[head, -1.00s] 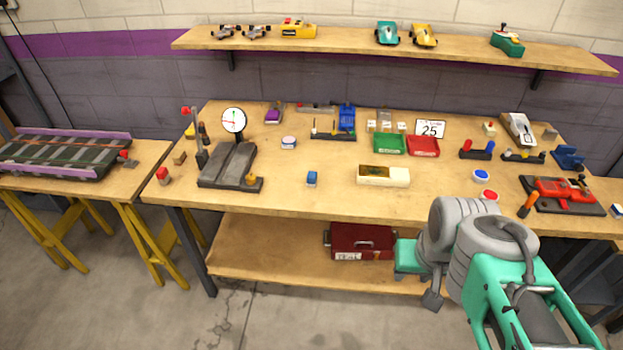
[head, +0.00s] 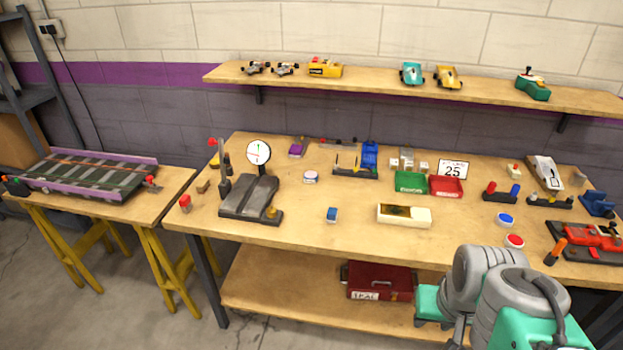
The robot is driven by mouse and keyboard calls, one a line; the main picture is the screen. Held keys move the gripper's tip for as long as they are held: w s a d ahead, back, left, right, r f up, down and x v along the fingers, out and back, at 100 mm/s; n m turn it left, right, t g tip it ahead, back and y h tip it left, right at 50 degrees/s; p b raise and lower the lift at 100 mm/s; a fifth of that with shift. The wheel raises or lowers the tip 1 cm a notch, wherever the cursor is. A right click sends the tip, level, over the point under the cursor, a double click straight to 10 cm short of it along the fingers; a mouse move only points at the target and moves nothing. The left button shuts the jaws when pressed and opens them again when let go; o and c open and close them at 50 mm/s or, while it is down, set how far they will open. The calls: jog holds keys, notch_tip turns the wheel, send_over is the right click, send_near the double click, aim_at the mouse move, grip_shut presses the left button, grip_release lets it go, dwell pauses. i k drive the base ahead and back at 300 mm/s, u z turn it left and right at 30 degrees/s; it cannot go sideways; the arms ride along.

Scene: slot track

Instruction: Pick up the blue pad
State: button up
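A small blue block-like pad (head: 332,214) with a pale edge lies on the workbench (head: 300,232) near its front edge, left of the cream box. A round blue disc with a white rim (head: 506,219) lies farther right on the bench. The frames do not settle which of the two is the blue pad. Both lie free, with nothing touching them. My grey and teal arm is at the lower right, in front of the bench. I cannot make out my gripper's fingers in the head view.
A cream box (head: 404,216) stands between the two blue things. A round red disc (head: 514,241) lies just in front of the blue disc. Green (head: 411,184) and red trays (head: 446,188) stand behind. A dark track stand (head: 250,200) is at left. Bench around the small block is clear.

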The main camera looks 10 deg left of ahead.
aim_at(332, 217)
jog(key=k, duration=0.6)
jog(key=u, duration=0.65)
jog(key=i, duration=0.9)
jog(key=u, duration=0.6)
jog(key=i, duration=0.85)
jog(key=z, duration=0.1)
